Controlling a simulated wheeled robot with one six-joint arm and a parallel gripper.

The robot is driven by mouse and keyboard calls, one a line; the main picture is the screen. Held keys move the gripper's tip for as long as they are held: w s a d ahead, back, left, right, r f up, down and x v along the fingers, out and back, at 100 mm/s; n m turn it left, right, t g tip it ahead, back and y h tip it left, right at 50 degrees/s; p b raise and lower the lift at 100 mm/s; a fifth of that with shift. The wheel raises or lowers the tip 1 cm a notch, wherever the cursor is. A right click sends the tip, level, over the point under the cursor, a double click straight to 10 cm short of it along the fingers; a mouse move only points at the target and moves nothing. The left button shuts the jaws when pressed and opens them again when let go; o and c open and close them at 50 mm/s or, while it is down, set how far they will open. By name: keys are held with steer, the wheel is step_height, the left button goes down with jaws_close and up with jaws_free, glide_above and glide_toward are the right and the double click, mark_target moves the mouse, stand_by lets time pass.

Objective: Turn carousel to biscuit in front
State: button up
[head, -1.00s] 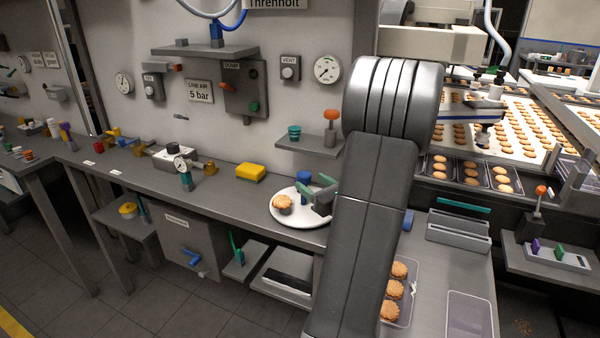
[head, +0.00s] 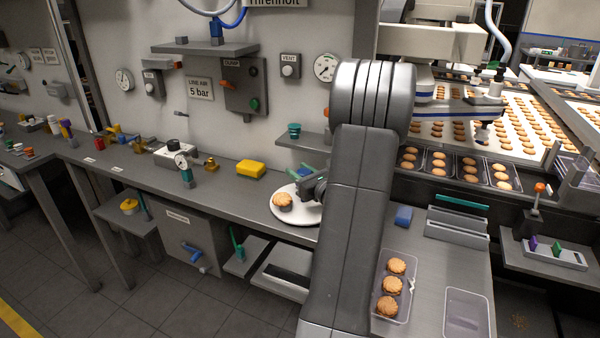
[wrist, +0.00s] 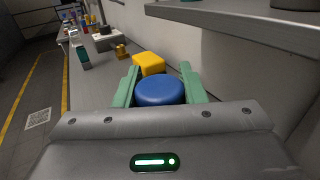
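The carousel is a white round plate (head: 296,218) on the bench, with a blue knob (wrist: 160,92) seen in the wrist view. My gripper (head: 303,174) is over the plate, behind and right of the biscuit. In the wrist view my green fingers (wrist: 159,85) stand on either side of the knob, with hardly any gap. I cannot tell whether they press on it. In the head view my gripper and arm hide the knob and the plate's right side.
A yellow block (head: 251,169) lies on the bench left of the plate. A shelf (head: 303,141) juts from the wall above and behind my gripper. A clear tray (head: 404,300) with 3 biscuits, a blue block (head: 404,216) and an empty tray (head: 466,318) are at the right.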

jaws_close()
steer(key=shift+n+g+y, duration=0.6)
steer(key=shift+g+y, duration=0.1)
steer(key=shift+s+a+n+g+y+p, duration=0.15)
steer(key=shift+n+g+y, duration=0.75)
steer(key=shift+g, duration=0.35)
steer(key=shift+s+a+n+g+y+p, duration=0.15)
steer(key=shift+n+g+y, duration=0.55)
steer(key=shift+n+g, duration=0.45)
steer(key=shift+s+n+g+y, duration=0.1)
steer(key=shift+n+g+y, duration=0.25)
steer(key=shift+g, duration=0.45)
steer(key=o, duration=1.1)
jaws_free()
